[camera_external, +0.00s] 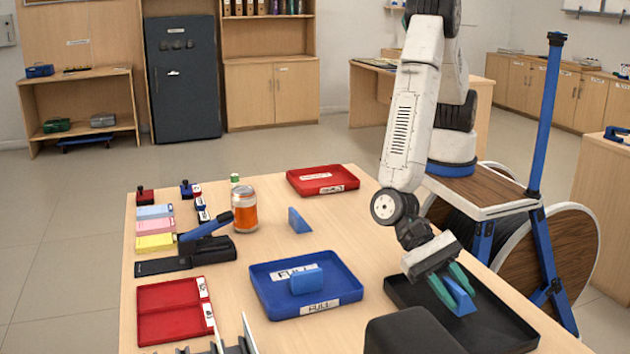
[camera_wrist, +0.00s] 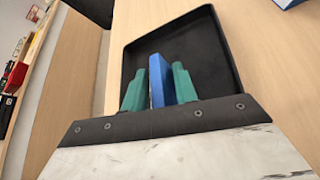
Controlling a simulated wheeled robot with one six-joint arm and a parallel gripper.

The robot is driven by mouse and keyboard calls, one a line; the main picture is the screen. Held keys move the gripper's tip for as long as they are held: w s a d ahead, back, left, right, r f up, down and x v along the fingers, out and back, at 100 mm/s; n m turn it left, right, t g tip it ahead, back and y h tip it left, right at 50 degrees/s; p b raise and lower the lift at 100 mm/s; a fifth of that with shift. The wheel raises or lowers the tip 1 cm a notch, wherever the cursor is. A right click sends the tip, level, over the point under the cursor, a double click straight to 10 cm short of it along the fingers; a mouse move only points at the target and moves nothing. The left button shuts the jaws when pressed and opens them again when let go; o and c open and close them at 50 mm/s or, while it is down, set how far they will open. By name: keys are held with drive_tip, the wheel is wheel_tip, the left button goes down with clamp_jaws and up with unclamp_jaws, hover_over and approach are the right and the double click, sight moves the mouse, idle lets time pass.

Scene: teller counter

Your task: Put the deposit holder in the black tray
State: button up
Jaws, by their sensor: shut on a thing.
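My gripper (camera_external: 452,287) is shut on a blue deposit holder (camera_external: 463,301), which sits between its two green fingers. The holder is over or inside the black tray (camera_external: 505,328) at the table's right front; I cannot tell whether it touches the tray floor. In the wrist view, the blue holder (camera_wrist: 157,82) stands between the fingers of my gripper (camera_wrist: 158,86), with the black tray (camera_wrist: 215,48) behind it. The tray looks otherwise empty, though part of it is hidden by my gripper.
A blue tray (camera_external: 347,277) left of the black one holds a similar blue piece (camera_external: 306,281). Another blue piece (camera_external: 299,220) stands on the table behind it. A red tray (camera_external: 322,180) and an orange jar (camera_external: 245,210) stand farther back. A dark rounded object (camera_external: 412,333) is at the front.

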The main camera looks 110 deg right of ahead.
drive_tip(key=shift+f, duration=1.35)
drive_tip(key=shift+f, duration=0.15)
drive_tip(key=o, duration=1)
